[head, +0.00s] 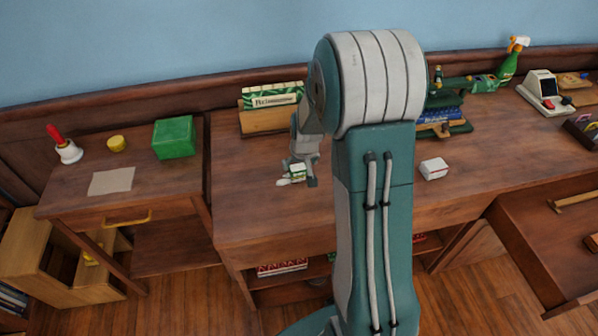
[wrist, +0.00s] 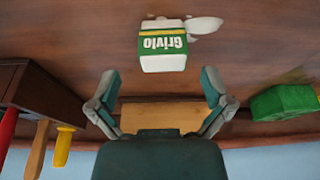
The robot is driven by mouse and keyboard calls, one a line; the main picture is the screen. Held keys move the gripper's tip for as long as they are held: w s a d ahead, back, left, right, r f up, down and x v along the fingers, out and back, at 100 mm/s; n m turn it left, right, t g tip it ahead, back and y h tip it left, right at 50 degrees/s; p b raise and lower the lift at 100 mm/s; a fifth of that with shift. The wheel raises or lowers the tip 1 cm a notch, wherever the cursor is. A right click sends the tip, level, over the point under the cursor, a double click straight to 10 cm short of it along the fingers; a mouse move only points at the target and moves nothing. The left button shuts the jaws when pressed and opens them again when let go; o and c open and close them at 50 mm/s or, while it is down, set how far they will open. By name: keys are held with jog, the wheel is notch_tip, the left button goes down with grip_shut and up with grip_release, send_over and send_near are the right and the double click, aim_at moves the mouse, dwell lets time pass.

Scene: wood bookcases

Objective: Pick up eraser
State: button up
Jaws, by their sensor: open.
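A white block with a green band and printed letters, which looks like the eraser (wrist: 164,48), lies on the wooden desk, with a white rounded piece beside it. In the head view the eraser (head: 294,173) shows small at my gripper's fingertips, partly covered. My gripper (wrist: 162,82) is open in the wrist view, its two fingers spread wide with nothing between them at the tips. The eraser lies beyond the fingertips, roughly centred between them. In the head view my gripper (head: 298,179) points down over the desk, low near the eraser.
A small white box (head: 433,169) lies to the right, past my arm. A wooden holder with a green-white box (head: 272,97) stands behind. A green box (head: 174,137) sits on the left side table. The desk front is clear.

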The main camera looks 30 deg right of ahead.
aim_at(297, 167)
jog(key=f, duration=0.1)
jog(key=w+f, duration=0.1)
jog(key=f, duration=0.1)
jog(key=shift+w+a+f, duration=0.25)
jog(key=shift+w+a, duration=0.05)
jog(key=shift+a, duration=0.05)
jog(key=shift+w+d+f, duration=0.1)
jog(key=shift+d+f, duration=0.05)
jog(key=shift+f, duration=0.2)
jog(key=shift+d+f, duration=0.15)
jog(key=shift+d, duration=0.25)
jog(key=shift+a, duration=0.1)
jog(key=c, duration=0.9)
jog(key=shift+a, duration=0.25)
jog(key=shift+c, duration=1.2)
